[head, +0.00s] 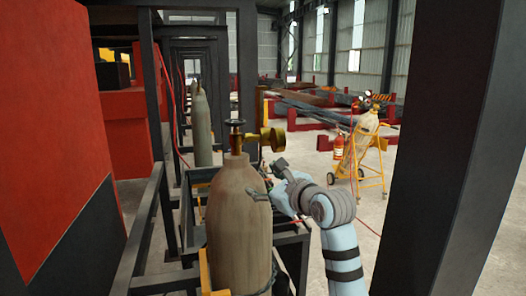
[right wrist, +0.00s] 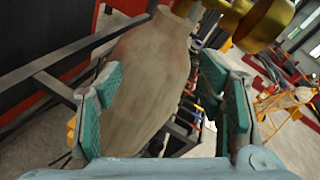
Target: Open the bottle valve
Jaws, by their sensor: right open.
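A tan gas bottle (head: 238,220) stands upright at the front centre of the head view. On its top sits the bottle valve (head: 236,140), with a small dark handwheel (head: 235,122) and a brass cylindrical part (head: 270,138) pointing right. My right gripper (head: 267,179) is at the right of the bottle's shoulder, below the brass part. Its jaws are open with nothing between the fingers that I can tell. In the right wrist view the bottle (right wrist: 145,75) shows beyond the spread teal finger pads, and the brass part (right wrist: 258,22) is at the top right. My left gripper is not in view.
A dark metal frame (head: 146,225) stands close on the left, beside a red panel (head: 50,120). A thick dark post (head: 445,140) is on the right. Grey bottles (head: 201,125) stand behind. A yellow trolley (head: 368,165) with a bottle is at the back right, on open floor.

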